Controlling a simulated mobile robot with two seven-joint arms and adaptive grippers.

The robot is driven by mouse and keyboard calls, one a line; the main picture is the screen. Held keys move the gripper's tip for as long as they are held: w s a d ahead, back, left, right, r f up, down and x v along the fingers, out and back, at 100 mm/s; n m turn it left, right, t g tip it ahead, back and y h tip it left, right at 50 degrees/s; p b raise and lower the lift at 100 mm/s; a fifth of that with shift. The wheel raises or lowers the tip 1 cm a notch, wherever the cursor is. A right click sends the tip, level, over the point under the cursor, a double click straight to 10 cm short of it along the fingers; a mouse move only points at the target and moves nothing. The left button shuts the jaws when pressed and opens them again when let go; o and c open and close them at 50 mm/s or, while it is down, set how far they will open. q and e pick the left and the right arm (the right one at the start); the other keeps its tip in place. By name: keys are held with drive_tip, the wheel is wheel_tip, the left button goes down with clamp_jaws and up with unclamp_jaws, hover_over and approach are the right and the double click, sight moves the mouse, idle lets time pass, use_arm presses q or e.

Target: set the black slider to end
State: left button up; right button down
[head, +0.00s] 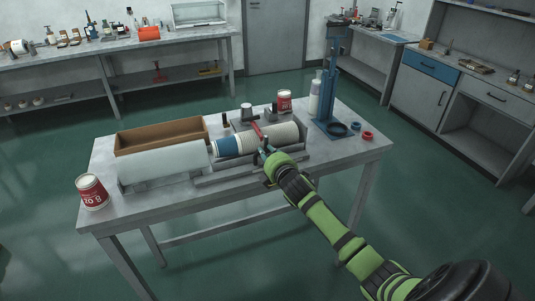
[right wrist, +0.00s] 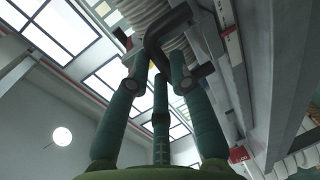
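My right gripper (head: 264,147) reaches the front of the cup machine on the table. In the right wrist view its green fingers (right wrist: 160,72) close around a bent black bar (right wrist: 154,38), which looks like the black slider. The fingertips sit against both sides of the bar. In the head view the slider is hidden by the gripper and too small to make out. A stack of white and blue cups (head: 236,145) lies on its side just left of the gripper, with a ribbed pale cup stack (head: 284,134) behind it. My left gripper is not in view.
A white roll (head: 163,163), a wooden tray (head: 160,136) and a red-and-white can (head: 92,192) stand left on the table (head: 230,205). A blue press (head: 331,105) stands right. In the wrist view a rail (right wrist: 225,80) with a red block (right wrist: 238,154) runs beside the fingers.

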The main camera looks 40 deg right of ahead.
drive_tip(key=shift+a, duration=0.15)
drive_tip(key=w+a, duration=0.1)
drive_tip(key=a, duration=0.4)
drive_tip(key=w+a+b, duration=0.1)
drive_tip(key=a, duration=0.5)
drive_tip(key=w+a, duration=0.2)
drive_tip(key=a, duration=0.3)
drive_tip(key=shift+a+b, duration=0.15)
drive_tip(key=shift+b, duration=0.2)
drive_tip(key=c, duration=1.1)
unclamp_jaws()
drive_tip(key=shift+s, duration=0.1)
drive_tip(key=v, duration=1.2)
